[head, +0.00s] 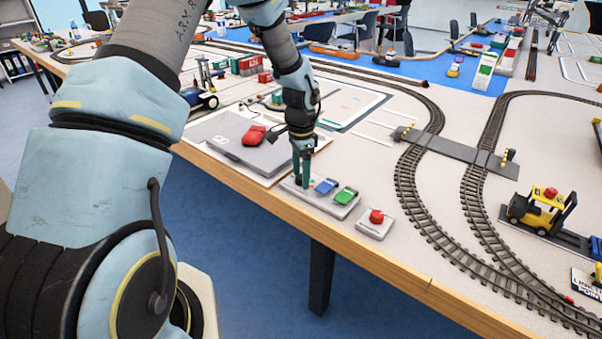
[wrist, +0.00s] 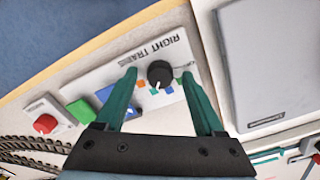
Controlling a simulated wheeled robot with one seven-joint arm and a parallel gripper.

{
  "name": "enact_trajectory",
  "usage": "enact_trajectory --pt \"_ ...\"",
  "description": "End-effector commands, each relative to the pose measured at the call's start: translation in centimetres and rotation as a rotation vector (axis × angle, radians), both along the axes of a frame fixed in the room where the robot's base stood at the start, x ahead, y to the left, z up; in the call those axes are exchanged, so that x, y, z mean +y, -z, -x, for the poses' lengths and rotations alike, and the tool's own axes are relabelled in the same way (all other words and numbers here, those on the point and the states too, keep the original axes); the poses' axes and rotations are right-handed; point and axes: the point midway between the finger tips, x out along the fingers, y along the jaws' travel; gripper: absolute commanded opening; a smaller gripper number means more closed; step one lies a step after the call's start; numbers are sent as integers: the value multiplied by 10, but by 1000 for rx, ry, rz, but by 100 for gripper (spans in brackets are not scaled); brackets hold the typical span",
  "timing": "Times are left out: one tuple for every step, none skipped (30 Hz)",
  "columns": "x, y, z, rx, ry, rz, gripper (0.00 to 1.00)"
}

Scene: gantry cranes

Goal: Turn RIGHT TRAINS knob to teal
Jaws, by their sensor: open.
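The RIGHT TRAINS control panel (wrist: 112,76) is a pale plate with a black round knob (wrist: 160,73) in the wrist view. Small orange, blue and green or teal marks lie beside the knob, on the side toward my gripper's base. A white pointer line on the knob seems to face these marks; I cannot tell which one exactly. My gripper (wrist: 160,75) is open, with one teal finger on each side of the knob. I cannot tell whether the fingers touch it. In the head view my gripper (head: 301,180) points down at the panel's left end, mostly hiding the knob.
The panel also carries a blue button (head: 325,186) and a green button (head: 345,195). A separate red button (head: 376,216) stands to the right. A grey flat case (head: 228,140) with a red object (head: 253,135) lies to the left. Railway tracks (head: 420,195) run further right.

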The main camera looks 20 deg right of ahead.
Motion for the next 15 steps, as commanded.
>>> enact_trajectory --pt "0 -3 -1 -1 -1 1 71" --pt "0 -5 -1 -2 -1 2 71" --pt "0 -9 -1 -2 -1 2 71" --pt "0 -13 -1 -2 -2 2 71" --pt "0 -18 -1 -3 -1 3 71" --pt "0 -25 -1 -4 -1 3 71" --pt "0 -31 -1 -4 0 3 71" --pt "-1 -37 -2 -5 0 4 71" --pt "0 -45 -2 -5 -1 3 71" --pt "0 -51 -1 -5 -1 4 71" --pt "0 -57 -1 -4 -1 3 71" --pt "-1 -65 -1 -5 -1 4 71" --pt "0 -71 -1 -4 -1 3 71" --pt "0 -76 -1 -5 0 3 71" --pt "0 -82 -1 -3 -1 2 71"
